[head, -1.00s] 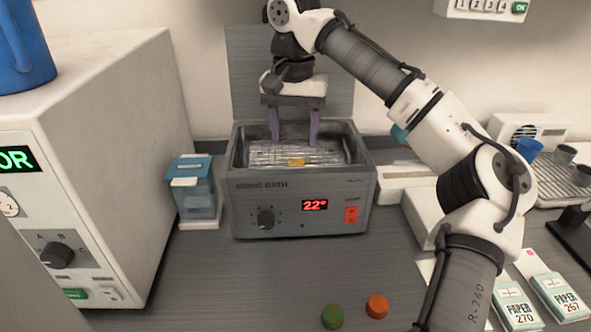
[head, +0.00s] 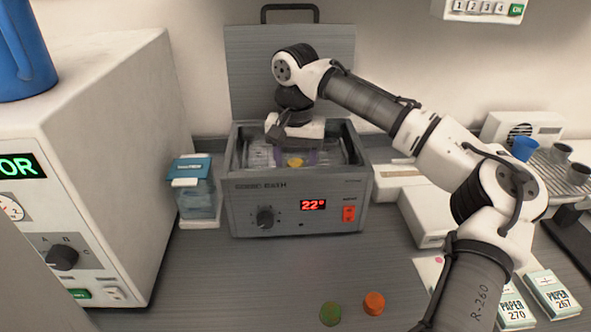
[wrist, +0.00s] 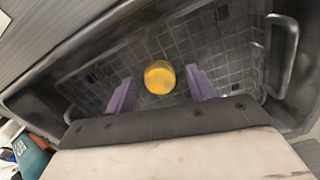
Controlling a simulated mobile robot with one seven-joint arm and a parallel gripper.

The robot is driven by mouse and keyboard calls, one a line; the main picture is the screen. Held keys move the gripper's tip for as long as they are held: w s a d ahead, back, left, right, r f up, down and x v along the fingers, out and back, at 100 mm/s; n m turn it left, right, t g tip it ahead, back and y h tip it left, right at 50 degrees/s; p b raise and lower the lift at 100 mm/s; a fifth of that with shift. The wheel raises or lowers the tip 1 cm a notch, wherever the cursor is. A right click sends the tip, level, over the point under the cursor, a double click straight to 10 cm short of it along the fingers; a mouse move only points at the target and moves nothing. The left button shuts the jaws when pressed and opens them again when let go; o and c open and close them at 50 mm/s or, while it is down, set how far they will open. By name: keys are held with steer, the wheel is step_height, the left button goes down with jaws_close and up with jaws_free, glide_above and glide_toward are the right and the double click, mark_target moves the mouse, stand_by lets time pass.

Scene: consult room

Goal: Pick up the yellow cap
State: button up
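The yellow cap (wrist: 160,77) lies inside the grey sonic bath (head: 270,215), in its wire-mesh basket (wrist: 228,62). It also shows in the head view (head: 295,162) as a small yellow patch above the bath's front rim. My gripper (wrist: 160,79) points down into the bath with its two purple fingers apart. The wrist view places the cap in line with the gap between the fingertips, with clear space on both sides. Whether the tips are level with the cap, I cannot tell. The fingers' lower ends are hidden in the head view.
A green cap (head: 331,314) and an orange cap (head: 374,303) lie on the counter in front. The bath's raised lid (head: 290,75) stands behind my gripper. A blue-lidded container (head: 195,195) and a large white machine (head: 110,130) stand left. Basket handles (wrist: 281,55) rise near the fingers.

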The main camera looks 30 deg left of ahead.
steer(key=c, duration=1)
steer(key=shift+r, duration=0.15)
steer(key=shift+c, duration=0.2)
